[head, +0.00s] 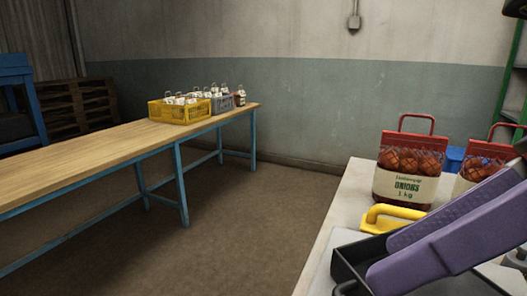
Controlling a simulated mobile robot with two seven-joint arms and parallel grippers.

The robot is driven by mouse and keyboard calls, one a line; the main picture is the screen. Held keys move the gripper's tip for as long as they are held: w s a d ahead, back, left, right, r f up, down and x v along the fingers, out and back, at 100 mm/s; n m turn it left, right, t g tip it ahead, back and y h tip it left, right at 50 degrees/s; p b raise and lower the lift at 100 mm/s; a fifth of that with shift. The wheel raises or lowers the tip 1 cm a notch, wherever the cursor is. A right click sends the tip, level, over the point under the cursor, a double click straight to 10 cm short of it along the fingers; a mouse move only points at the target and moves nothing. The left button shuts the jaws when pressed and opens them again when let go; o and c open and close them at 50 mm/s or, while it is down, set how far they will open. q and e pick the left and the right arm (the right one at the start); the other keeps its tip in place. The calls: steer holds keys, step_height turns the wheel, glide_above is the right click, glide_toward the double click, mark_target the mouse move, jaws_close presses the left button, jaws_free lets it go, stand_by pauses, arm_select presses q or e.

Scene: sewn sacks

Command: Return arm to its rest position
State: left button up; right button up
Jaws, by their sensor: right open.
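My right gripper (386,261) comes in from the lower right, with two long purple fingers over the pale table (345,205). It is open, and I see nothing held between the fingers. A red net sack of onions (408,172) with a cream "ONIONS 1 kg" label and a red handle stands upright on this table, beyond the gripper and apart from it. A second similar sack (474,168) stands to its right, partly hidden by the fingers. My left gripper is out of view.
A yellow handled object (392,214) and a dark tray (345,272) lie near the gripper. Open floor (240,225) separates the tables.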

steer(key=a+r+m+t+y, duration=0.2)
steer(key=a+r+m+y, duration=0.1)
steer(key=a+r+y, duration=0.65)
steer(key=w+d+r+m+t+h+p, duration=0.1)
steer(key=w+d+r+m+t+h, duration=0.15)
steer(key=d+r+m+t, duration=0.4)
steer(key=w+d+r+m+t+h+p, duration=0.1)
steer(key=w+d+r+m+t+h, duration=0.2)
steer(key=m+t, duration=0.65)
steer(key=w+d+f+m+g+h+p, duration=0.1)
steer(key=d+f+m+g+h, duration=0.1)
steer(key=d+f+m+h, duration=0.55)
steer(key=w+d+f+m+g+h, duration=0.1)
steer(key=d+f+m+g+h, duration=0.15)
steer(key=f+m+h, duration=0.6)
steer(key=s+a+f+m+g+y+p, duration=0.25)
steer(key=s+f+m+g, duration=0.45)
steer(key=s+f+g, duration=0.65)
steer(key=w+d+p+v, duration=0.1)
steer(key=w+p+v, duration=0.1)
steer(key=p+v, duration=1.6)
steer(key=w+d+r+p+v, duration=0.1)
steer(key=w+p+v, duration=0.1)
steer(key=p+v, duration=1.6)
steer(key=shift+a+r+t+y+p, duration=0.2)
steer(key=shift+a+t+y+p, duration=0.1)
steer(key=shift+t+y+p, duration=0.15)
